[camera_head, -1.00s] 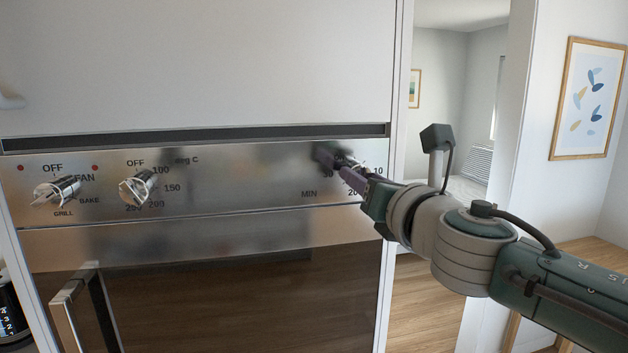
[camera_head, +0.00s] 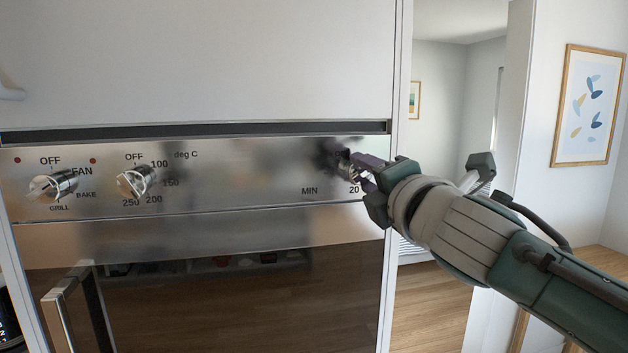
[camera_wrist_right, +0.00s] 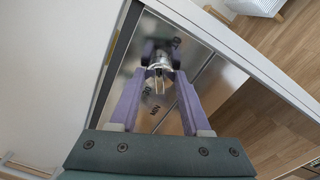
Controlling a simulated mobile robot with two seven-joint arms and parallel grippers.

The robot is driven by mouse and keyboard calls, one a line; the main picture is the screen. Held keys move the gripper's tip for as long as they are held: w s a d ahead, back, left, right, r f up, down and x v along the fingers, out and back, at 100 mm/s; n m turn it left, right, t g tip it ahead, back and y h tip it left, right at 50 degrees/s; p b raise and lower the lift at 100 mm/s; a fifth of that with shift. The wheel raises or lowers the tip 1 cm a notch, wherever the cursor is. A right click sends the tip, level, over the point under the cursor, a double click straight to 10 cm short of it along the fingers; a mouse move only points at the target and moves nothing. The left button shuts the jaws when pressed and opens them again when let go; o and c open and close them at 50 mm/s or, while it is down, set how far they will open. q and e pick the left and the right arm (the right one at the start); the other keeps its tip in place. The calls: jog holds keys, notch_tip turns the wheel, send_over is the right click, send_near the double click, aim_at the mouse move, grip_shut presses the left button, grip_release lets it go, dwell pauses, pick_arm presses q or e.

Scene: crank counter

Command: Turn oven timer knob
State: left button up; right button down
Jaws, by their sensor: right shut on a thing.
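The oven timer knob (camera_head: 346,170) is a shiny metal knob at the right end of the steel control panel (camera_head: 240,180), beside the MIN and 20 markings. In the head view my right gripper (camera_head: 352,165) is at the knob and hides much of it. In the right wrist view the knob (camera_wrist_right: 160,62) sits between the purple fingertips of my right gripper (camera_wrist_right: 160,50), which are shut on it. My left gripper is not in view.
Two other knobs, the grill knob (camera_head: 52,186) and the temperature knob (camera_head: 135,181), are on the panel's left side. The oven door handle (camera_head: 70,300) sticks out at lower left. A doorway and open floor (camera_head: 430,300) lie to the right.

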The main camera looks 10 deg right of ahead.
jog(key=m+b, duration=0.1)
jog(key=m, duration=0.5)
jog(key=shift+m, duration=0.3)
jog(key=m, duration=0.5)
jog(key=shift+m+h+b, duration=0.3)
jog(key=shift+b, duration=0.1)
jog(key=m, duration=0.3)
jog(key=shift+a+m, duration=0.1)
jog(key=shift+m, duration=0.2)
jog(key=m, duration=0.2)
jog(key=shift+m, duration=0.4)
jog(key=m, duration=0.5)
jog(key=shift+m+p, duration=0.4)
jog(key=shift+c, duration=1.8)
grip_release()
